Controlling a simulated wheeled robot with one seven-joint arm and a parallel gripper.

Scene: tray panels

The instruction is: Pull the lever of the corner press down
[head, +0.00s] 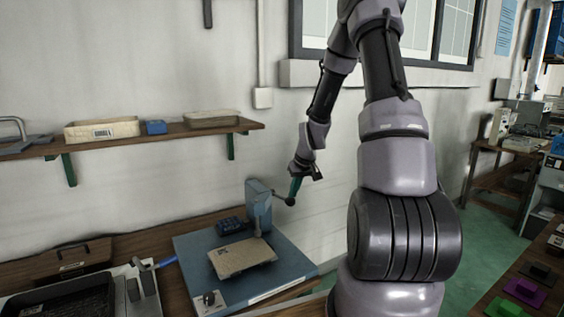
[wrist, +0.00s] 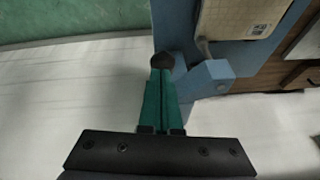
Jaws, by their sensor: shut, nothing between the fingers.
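The corner press (head: 258,206) is a blue-grey column on a blue base plate (head: 192,246). Its lever ends in a dark round knob (head: 290,201) that sticks out to the right of the column. My gripper (head: 294,190) has green fingers, pointing down with their tips at or just above the knob. In the wrist view the fingers (wrist: 161,80) are shut together with nothing between them. The knob (wrist: 162,61) shows right at their tips; I cannot tell whether they touch. The press column (wrist: 208,80) is to the right, and most of the lever's rod is hidden.
A tan board (head: 243,257) and a dark blue block (head: 231,225) lie on the base plate. A wall shelf (head: 190,131) with trays hangs at the back left. A dark tray (head: 62,292) stands at the front left. The wall is close behind the press.

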